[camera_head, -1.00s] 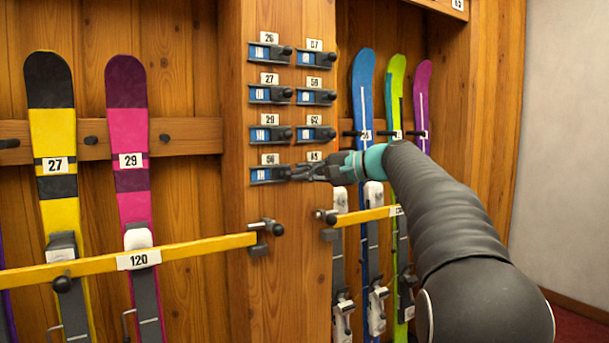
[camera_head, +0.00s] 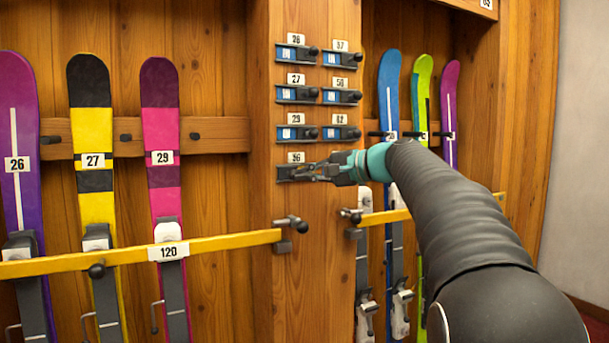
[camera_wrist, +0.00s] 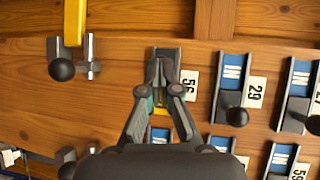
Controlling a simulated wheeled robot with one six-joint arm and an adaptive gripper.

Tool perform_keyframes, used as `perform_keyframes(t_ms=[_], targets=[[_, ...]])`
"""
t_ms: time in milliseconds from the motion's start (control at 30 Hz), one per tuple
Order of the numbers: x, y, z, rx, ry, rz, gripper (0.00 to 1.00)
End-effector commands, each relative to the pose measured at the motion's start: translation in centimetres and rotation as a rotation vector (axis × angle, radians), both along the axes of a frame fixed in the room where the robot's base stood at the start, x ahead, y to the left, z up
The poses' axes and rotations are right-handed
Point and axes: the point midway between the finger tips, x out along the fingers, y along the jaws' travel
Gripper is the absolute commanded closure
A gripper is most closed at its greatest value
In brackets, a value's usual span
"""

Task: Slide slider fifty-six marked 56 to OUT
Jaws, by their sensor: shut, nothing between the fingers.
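Slider fifty-six (camera_head: 283,173) is the lowest in the left column on the wooden post, below its 56 label (camera_head: 296,157). My gripper (camera_head: 296,175) is shut and empty, its tips at the left part of this slider's track. In the wrist view the gripper (camera_wrist: 159,78) lies along the track, beside the 56 label (camera_wrist: 188,85). A grey block (camera_wrist: 169,54) shows at the track's upper end, and a yellow patch shows lower, between the fingers. No blue IN shows on this track. The knob is hidden by the fingers; I cannot tell whether they touch it.
Slider 29 (camera_head: 297,133) sits just above, with blue IN showing; several more sliders fill both columns. A yellow bar (camera_head: 200,243) with a black-knobbed latch (camera_head: 292,223) lies below left. Skis stand in racks on both sides of the post.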

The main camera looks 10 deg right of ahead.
Motion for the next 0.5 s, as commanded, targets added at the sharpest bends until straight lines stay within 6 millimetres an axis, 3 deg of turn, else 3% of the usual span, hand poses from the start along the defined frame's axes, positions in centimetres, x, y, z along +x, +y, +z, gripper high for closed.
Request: perform_keyframes(t_ms=[233,500], targets=[[-1.8,-2.6,0.9,-0.001,-0.001,-0.001,1.00],[-5.5,-6.1,1.9,0.000,-0.001,0.007,1.00]])
